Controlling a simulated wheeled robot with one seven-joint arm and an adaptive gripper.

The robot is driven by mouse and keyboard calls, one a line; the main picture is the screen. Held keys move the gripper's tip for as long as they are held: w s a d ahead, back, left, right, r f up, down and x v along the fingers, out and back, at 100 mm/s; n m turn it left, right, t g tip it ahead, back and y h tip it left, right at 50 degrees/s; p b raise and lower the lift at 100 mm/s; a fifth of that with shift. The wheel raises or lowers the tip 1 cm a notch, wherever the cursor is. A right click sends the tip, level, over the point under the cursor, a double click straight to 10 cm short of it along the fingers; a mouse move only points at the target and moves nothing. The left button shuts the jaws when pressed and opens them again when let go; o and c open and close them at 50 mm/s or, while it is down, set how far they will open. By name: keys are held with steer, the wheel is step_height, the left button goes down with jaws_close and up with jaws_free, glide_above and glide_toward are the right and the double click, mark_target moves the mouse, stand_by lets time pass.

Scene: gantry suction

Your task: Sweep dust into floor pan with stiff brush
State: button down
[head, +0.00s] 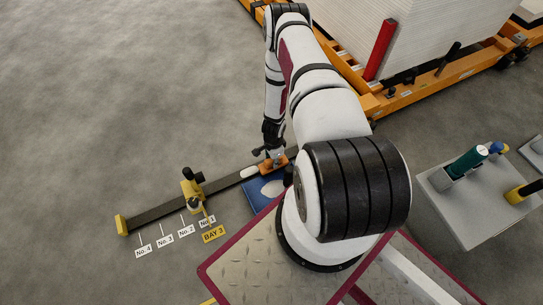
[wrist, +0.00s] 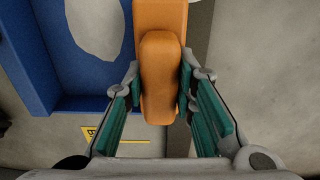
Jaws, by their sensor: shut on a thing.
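My gripper (head: 273,150) is shut on the orange stiff brush (head: 273,165). In the wrist view the brush (wrist: 160,75) lies between the teal finger pads of my gripper (wrist: 161,92). Its bristles are hidden beneath the orange body. The blue floor pan (head: 255,199) lies on the floor right beside the brush, partly hidden by my arm. In the wrist view the pan (wrist: 30,65) is left of the brush. A pale grey patch that looks like dust (head: 272,187) shows inside the pan, also in the wrist view (wrist: 95,25). Another pale patch (head: 249,172) lies on the dark rail.
The dark floor rail (head: 150,213) carries a yellow bracket (head: 191,189), with numbered labels and a BAY 3 sign (head: 213,234) in front. An orange frame (head: 420,93) with a white stack stands at upper right. A grey stand (head: 470,215) holds tools at right. Floor at left is clear.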

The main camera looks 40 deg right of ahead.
steer(key=shift+r+p, duration=0.35)
steer(key=shift+r, duration=0.1)
step_height(320, 180, up, 6)
steer(key=p, duration=0.4)
steer(key=shift+w+r, duration=0.1)
steer(key=shift+r, duration=0.05)
